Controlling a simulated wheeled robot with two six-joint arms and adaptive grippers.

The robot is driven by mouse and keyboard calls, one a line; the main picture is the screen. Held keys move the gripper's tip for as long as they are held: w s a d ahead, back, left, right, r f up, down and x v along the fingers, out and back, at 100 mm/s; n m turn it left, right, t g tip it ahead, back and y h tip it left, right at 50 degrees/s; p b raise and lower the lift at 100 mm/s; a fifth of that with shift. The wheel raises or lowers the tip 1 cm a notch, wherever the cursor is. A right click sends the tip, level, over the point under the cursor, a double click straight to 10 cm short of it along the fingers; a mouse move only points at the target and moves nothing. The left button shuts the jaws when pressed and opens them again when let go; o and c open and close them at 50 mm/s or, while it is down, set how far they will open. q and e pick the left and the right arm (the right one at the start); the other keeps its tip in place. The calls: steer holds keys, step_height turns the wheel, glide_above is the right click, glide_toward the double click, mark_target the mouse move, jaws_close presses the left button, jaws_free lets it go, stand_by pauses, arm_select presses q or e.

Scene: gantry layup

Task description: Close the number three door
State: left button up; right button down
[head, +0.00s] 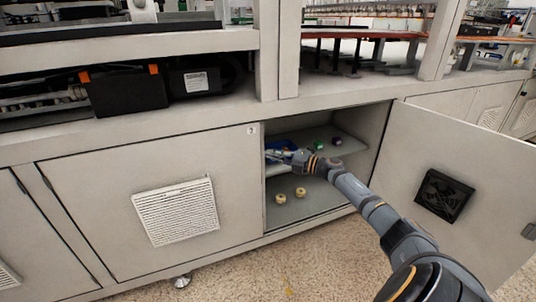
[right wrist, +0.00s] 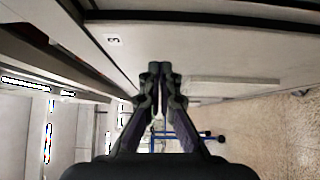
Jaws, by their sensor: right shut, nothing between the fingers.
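A grey door panel (head: 115,205) with a white vent grille bears a small "3" label at its upper right corner and looks flush with the cabinet. The label also shows on this panel in the right wrist view (right wrist: 114,40). To its right is an open compartment. Another door (head: 475,150), with a black fan on its inner face, stands swung out to the right. My right gripper (head: 272,155) is shut and empty in front of the opening, near the labelled panel's right edge; I cannot tell whether it touches. It also shows in the wrist view (right wrist: 160,70). My left gripper is out of view.
The open compartment has a shelf (head: 345,145) with small items, a blue object (head: 280,146) and two yellowish rings (head: 291,195) lower down. A black case (head: 125,90) sits above the labelled panel. The speckled floor (head: 270,270) in front is clear.

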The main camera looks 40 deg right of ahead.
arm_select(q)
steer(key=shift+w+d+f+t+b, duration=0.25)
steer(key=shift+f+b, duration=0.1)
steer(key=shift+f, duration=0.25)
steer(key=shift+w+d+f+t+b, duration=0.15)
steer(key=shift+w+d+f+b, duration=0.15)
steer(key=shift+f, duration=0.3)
arm_select(e)
steer(key=s+d+f, duration=0.1)
steer(key=s+d, duration=0.2)
steer(key=d, duration=0.3)
steer(key=shift+s+d, duration=0.2)
steer(key=shift+d, duration=0.2)
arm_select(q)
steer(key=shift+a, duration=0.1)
arm_select(e)
steer(key=shift+f, duration=0.1)
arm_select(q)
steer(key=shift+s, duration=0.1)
